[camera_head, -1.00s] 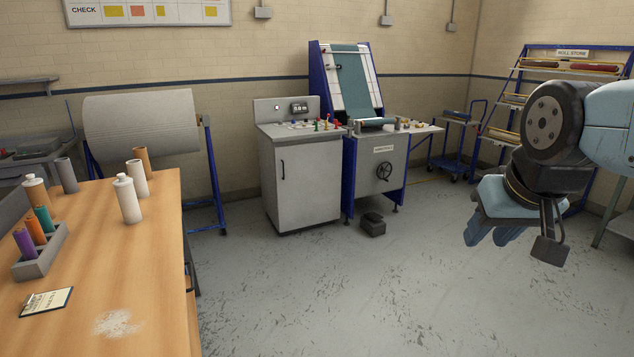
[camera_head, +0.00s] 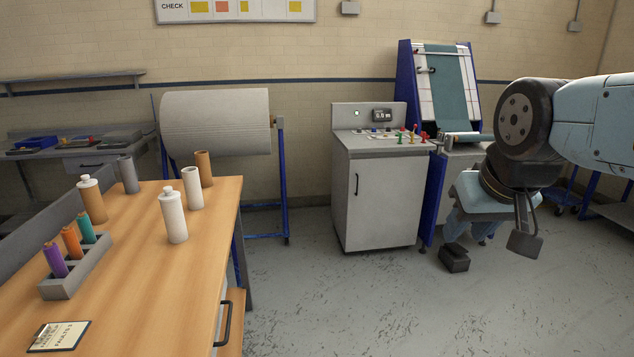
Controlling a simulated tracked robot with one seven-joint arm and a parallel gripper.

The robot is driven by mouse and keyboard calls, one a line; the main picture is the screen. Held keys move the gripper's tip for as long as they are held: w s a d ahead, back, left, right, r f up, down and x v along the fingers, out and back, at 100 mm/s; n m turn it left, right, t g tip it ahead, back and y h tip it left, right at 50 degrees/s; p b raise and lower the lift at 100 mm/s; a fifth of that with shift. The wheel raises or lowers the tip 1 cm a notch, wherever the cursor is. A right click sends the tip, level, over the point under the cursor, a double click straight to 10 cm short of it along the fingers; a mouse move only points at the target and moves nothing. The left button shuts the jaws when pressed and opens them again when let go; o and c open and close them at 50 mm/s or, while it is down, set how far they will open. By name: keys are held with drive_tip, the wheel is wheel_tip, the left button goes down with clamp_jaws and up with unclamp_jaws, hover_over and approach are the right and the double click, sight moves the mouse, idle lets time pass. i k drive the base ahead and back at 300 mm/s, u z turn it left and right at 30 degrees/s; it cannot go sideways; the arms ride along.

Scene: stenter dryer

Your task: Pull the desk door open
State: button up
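The grey control desk (camera_head: 381,190) stands against the back wall, right of centre, with switches and coloured knobs on top. Its front door (camera_head: 385,205) looks shut. A dark vertical handle (camera_head: 356,184) is on the door's left side. My gripper (camera_head: 468,232) hangs at the right, fingers pointing down, nearer to the camera than the desk. Its light blue fingers look apart, with nothing seen between them. The gripper is clear of the door and handle, and hides part of the frame beside the desk.
A wooden table (camera_head: 150,270) with bottles and a grey spool holder fills the left front; a dark handle (camera_head: 225,320) shows at its side. A fabric roll (camera_head: 216,122) stands behind. Floor before the desk is clear.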

sight(386, 195)
drive_tip(key=u, duration=0.15)
drive_tip(key=i, duration=3.25)
drive_tip(key=u, duration=0.05)
